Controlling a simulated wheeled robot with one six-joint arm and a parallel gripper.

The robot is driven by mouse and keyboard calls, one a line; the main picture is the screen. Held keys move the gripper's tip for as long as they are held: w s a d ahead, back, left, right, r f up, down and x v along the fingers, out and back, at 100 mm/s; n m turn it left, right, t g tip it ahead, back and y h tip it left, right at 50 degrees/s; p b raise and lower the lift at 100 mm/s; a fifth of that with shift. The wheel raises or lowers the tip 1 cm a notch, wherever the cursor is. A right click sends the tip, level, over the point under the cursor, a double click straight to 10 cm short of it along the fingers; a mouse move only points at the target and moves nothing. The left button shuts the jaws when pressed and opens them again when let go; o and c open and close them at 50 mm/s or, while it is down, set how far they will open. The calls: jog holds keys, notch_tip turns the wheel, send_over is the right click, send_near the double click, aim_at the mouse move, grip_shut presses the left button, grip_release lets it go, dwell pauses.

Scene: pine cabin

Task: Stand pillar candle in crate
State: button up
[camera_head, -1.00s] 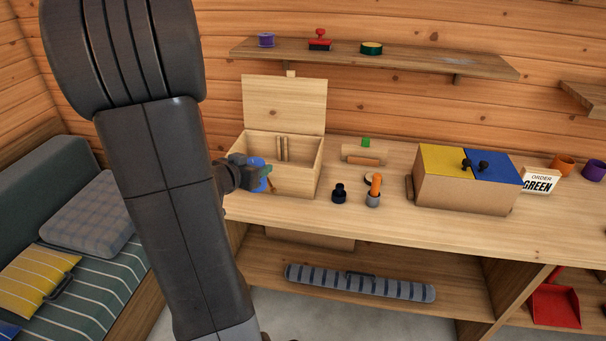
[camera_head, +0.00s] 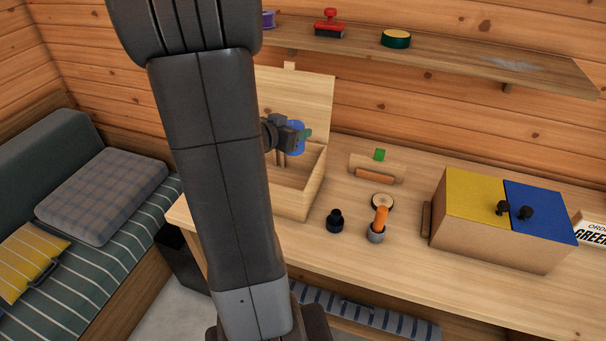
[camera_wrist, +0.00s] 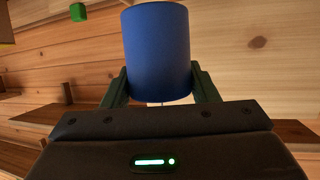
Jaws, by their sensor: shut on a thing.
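The pillar candle is a blue cylinder (camera_wrist: 157,48), held between the two fingers of my gripper (camera_wrist: 158,88) in the wrist view. In the head view my gripper (camera_head: 292,136) is shut on it, and the candle (camera_head: 299,149) is partly covered by the fingers. The open wooden crate (camera_head: 292,202) stands on the bench with its lid raised at the back. The candle is in the air above the crate, in front of the lid. My arm hides the crate's left part. Light wooden pieces stand inside near the back wall.
A box with yellow and blue lids (camera_head: 490,235) stands farther right. A shelf (camera_head: 450,62) runs above.

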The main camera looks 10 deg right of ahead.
notch_tip(320, 180, down, 5)
jog(key=shift+a+f+b, duration=0.1)
jog(key=shift+a+b, duration=0.05)
jog(key=shift+b, duration=0.6)
jog(key=shift+s+f+b, duration=0.1)
jog(key=shift+f+b, duration=0.4)
jog(key=shift+f, duration=1.6)
jog(key=shift+f, duration=0.1)
jog(key=shift+f+b, duration=0.4)
jog(key=shift+f, duration=0.15)
jog(key=o, duration=1.1)
jog(key=shift+c, duration=0.2)
jog(key=v, duration=0.5)
jog(key=r+p+v, duration=0.1)
jog(key=v, duration=0.5)
jog(key=shift+r+p, duration=0.1)
jog(key=shift+p, duration=0.2)
jog(key=shift+s+a+r, duration=0.2)
jog(key=shift+s+a, duration=0.1)
jog(key=shift+s, duration=0.05)
